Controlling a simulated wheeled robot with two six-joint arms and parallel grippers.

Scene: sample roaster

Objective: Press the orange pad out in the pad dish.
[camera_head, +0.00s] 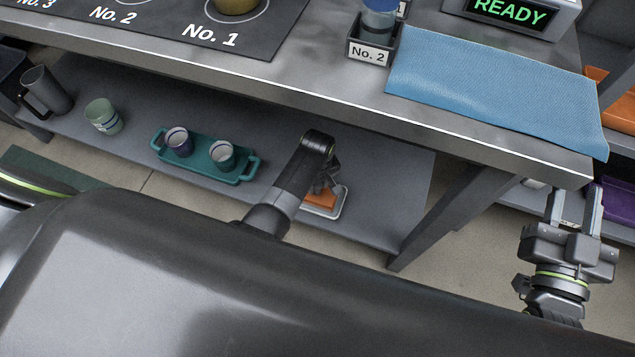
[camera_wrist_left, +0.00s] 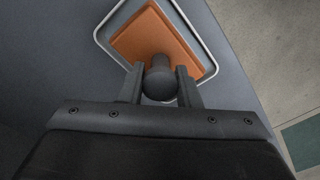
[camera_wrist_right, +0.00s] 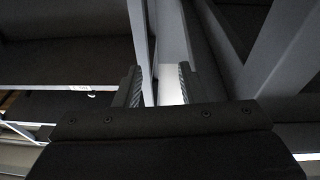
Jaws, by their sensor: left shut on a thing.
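The orange pad (camera_head: 320,202) lies in the white-rimmed pad dish (camera_head: 341,207) on the lower grey shelf. The left wrist view shows the pad (camera_wrist_left: 150,35) inside the dish rim (camera_wrist_left: 193,22). My left gripper (camera_head: 325,184) is above the dish and shut on a dark round knob (camera_wrist_left: 160,84), which stands over the pad's near part. The pad's underside and the dish floor beneath it are hidden. My right gripper (camera_head: 574,208) is open and empty, off to the right beside the workbench.
A teal tray (camera_head: 200,163) with two cups stands left of the dish. A pale green cup (camera_head: 103,116) and a dark jug (camera_head: 44,91) are farther left. The workbench edge (camera_head: 300,98) overhangs the shelf, and a table leg (camera_head: 440,218) stands to the right.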

